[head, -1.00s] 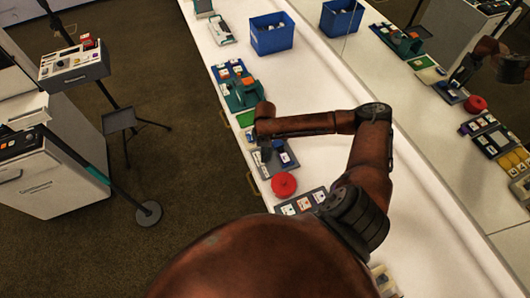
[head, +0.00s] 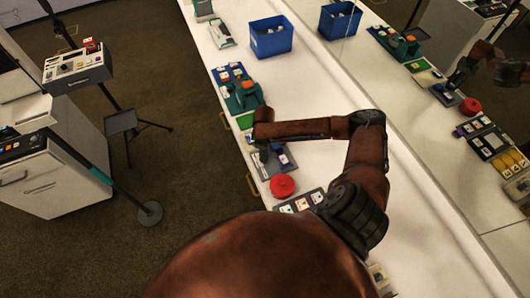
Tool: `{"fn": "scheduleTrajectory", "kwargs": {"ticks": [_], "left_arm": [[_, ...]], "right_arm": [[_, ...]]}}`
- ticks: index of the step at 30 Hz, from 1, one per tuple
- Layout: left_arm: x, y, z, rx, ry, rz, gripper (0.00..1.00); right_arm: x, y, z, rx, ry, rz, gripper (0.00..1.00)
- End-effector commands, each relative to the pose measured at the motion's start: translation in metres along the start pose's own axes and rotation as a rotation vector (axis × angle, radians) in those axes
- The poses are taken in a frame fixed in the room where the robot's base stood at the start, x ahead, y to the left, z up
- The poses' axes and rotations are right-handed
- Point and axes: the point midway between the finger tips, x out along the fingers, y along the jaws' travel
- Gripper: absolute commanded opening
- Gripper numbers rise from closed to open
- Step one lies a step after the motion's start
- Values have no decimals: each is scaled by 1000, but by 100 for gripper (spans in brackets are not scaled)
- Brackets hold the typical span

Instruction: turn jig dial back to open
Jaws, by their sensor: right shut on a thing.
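The grey jig plate (head: 287,169) lies on the white counter, with a blue part and a white-and-purple piece on it. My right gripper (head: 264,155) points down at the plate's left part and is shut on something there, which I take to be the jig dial. The dial is hidden under the gripper and wrist, so its angle cannot be told. My left gripper is not in view.
A red round object (head: 282,186) sits just in front of the plate, beside a dark card tray (head: 302,201). A green mat (head: 245,120), a teal fixture (head: 243,96) and a blue bin (head: 270,35) stand farther back. A mirror runs along the counter's right side.

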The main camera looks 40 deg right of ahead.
Motion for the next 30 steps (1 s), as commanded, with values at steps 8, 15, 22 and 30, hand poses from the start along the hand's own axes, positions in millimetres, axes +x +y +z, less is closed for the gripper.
{"fn": "scheduleTrajectory", "kwargs": {"ticks": [8,15,22,30], "left_arm": [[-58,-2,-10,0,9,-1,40],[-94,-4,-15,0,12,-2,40],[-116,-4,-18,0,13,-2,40],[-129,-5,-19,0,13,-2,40]], "right_arm": [[-8,-2,0,238,3,-3,0],[-6,-2,0,442,4,-2,0],[-4,-2,0,590,6,-1,0],[-2,0,0,685,9,1,0]]}}
